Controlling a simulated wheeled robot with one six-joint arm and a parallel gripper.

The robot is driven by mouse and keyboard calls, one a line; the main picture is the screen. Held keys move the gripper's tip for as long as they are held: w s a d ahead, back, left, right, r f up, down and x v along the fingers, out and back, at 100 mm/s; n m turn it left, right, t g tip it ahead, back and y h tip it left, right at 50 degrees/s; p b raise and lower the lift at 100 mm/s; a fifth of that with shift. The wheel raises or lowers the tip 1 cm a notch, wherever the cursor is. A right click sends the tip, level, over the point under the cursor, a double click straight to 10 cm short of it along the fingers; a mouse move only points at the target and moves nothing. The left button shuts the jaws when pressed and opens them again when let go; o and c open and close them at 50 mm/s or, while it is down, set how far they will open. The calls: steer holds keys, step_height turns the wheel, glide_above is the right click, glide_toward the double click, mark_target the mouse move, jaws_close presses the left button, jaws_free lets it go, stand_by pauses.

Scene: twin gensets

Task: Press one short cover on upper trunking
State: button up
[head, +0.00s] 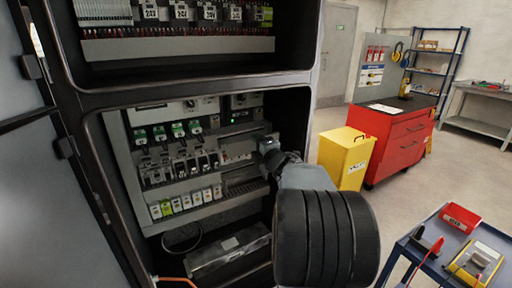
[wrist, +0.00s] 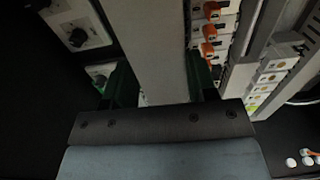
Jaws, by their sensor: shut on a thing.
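My gripper (wrist: 158,80) shows in the wrist view with its two dark green fingers shut on a flat pale grey cover (wrist: 153,45), which runs up out of the top of the picture. In the head view my arm reaches into the open cabinet, and the gripper end (head: 272,150) is at the right side of the lower panel. The slotted upper trunking (head: 238,131) crosses the panel there, partly hidden by my arm. In the wrist view the cover hides what lies behind it, so I cannot tell whether it touches the trunking.
Rows of breakers (head: 185,168) and terminals (head: 185,202) fill the lower panel. Orange-handled switches (wrist: 210,48) are close right of the cover. The cabinet's open door (head: 40,190) stands left. A blue cart (head: 428,262), yellow bin (head: 345,155) and red tool cabinet (head: 400,140) stand right.

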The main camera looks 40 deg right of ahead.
mark_target(246, 137)
steer(key=w+d, duration=0.1)
steer(key=w, duration=0.6)
steer(key=shift+w, duration=0.25)
steer(key=shift+d, duration=0.1)
steer(key=shift+d, duration=0.1)
stand_by(1.2)
steer(key=shift+w+d+b, duration=0.1)
steer(key=shift+w+b, duration=0.35)
steer(key=shift+w, duration=0.3)
stand_by(2.1)
steer(key=o, duration=1.2)
steer(key=shift+o, duration=0.7)
steer(key=shift+f, duration=0.15)
steer(key=shift+s, duration=0.1)
